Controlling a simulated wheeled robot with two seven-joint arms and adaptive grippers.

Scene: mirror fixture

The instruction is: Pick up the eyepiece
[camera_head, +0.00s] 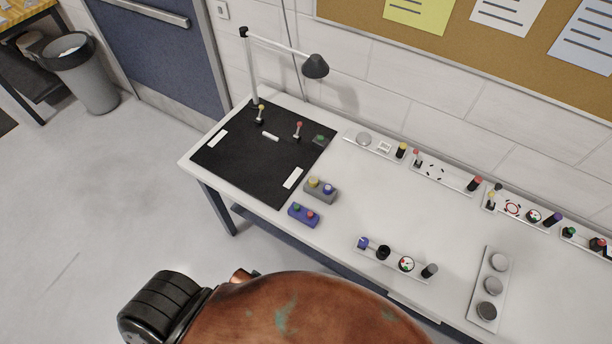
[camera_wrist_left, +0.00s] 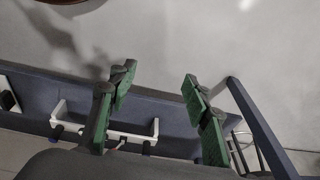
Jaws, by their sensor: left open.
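I cannot tell for certain which part is the eyepiece. A short black cylinder with a dark round top (camera_head: 383,252) stands on a white strip (camera_head: 396,259) near the table's front edge and may be it. My left gripper (camera_wrist_left: 160,76) shows in the left wrist view only. Its two green-padded fingers are spread apart with nothing between them. In the head view the gripper is hidden, and my copper-coloured arm covers the bottom middle. My right gripper is not in view.
The white table (camera_head: 385,205) has a black mat (camera_head: 240,155) with switches and a lamp (camera_head: 315,66) at its left. More white strips with small parts line the back. A tray with grey discs (camera_head: 478,311) lies at right. Bare tabletop lies between. A blue beam (camera_wrist_left: 250,125) shows near my fingers.

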